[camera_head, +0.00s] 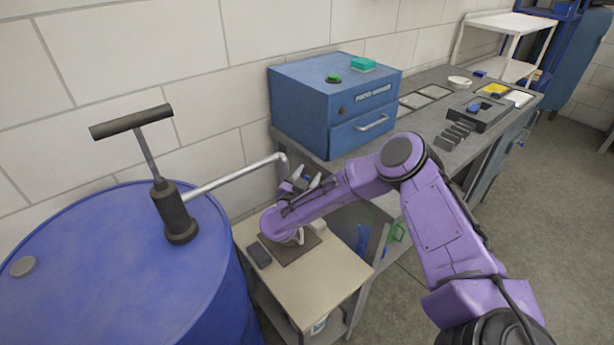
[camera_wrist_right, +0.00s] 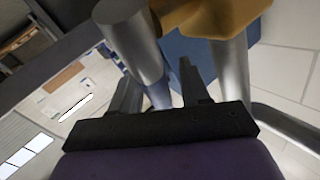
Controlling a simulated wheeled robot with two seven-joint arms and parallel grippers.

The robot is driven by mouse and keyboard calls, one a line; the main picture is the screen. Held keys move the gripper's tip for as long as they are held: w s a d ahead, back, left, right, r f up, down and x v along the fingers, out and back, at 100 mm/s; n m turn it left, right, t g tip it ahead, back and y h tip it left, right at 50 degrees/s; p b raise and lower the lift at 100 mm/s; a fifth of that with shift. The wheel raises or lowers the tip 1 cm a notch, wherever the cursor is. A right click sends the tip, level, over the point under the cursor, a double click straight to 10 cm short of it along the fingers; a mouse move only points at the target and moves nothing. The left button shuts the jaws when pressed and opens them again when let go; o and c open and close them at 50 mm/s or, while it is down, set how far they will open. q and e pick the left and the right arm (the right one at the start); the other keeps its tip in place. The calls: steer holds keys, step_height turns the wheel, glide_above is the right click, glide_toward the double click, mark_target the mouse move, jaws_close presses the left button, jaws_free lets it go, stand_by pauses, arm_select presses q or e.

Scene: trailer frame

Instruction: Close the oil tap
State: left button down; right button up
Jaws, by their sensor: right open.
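A blue oil drum (camera_head: 110,270) stands at the left with a dark hand pump (camera_head: 172,212) on top. A silver pipe (camera_head: 235,175) runs from the pump to the right and bends down beside my right gripper (camera_head: 306,183). In the right wrist view, my right gripper (camera_wrist_right: 160,85) is open. A brass-yellow tap body (camera_wrist_right: 212,15) shows at the top, with a silver cylinder (camera_wrist_right: 132,40) beside it reaching down close to the fingers. Whether the fingers touch it I cannot tell. In the head view my gripper and arm hide the tap. My left gripper is not in view.
A small side table (camera_head: 325,275) stands below my right arm, with a dark pad and a small dark box (camera_head: 259,255) on it. A blue cabinet (camera_head: 330,105) stands on the grey workbench (camera_head: 415,135) behind. The floor at the right is clear.

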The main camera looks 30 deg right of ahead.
jaws_close()
steer(key=shift+y, duration=0.3)
step_height(320, 180, down, 7)
steer(key=d+m+g+y+p, duration=0.2)
steer(key=m+g+y, duration=0.1)
steer(key=y, duration=0.6)
steer(key=shift+d+f+m+y+p, duration=0.15)
steer(key=shift+d+m+y+p, duration=0.2)
steer(key=shift+m, duration=0.35)
steer(key=shift+w+a, duration=0.1)
jaws_free()
